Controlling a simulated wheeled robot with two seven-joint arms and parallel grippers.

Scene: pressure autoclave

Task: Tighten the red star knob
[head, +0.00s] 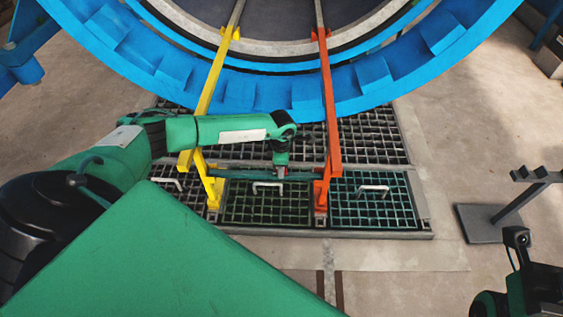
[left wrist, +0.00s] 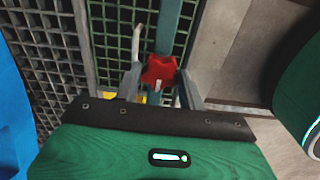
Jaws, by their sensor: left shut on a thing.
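The red star knob (left wrist: 160,71) sits on a teal bar (left wrist: 168,28) in the left wrist view. My left gripper (left wrist: 161,80) has one finger on each side of the knob and is shut on it. In the head view my left gripper (head: 281,168) points down at the teal bar (head: 250,175) between the yellow and orange rails. The knob is hidden there behind my gripper. Part of my right arm shows at the lower right of the head view, but its gripper fingers are not visible.
A yellow rail (head: 207,95) and an orange rail (head: 329,110) run down from the large blue ring (head: 270,95). Floor grates (head: 375,212) with handles lie below. A dark stand (head: 490,222) is at the right. Open concrete floor lies in front.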

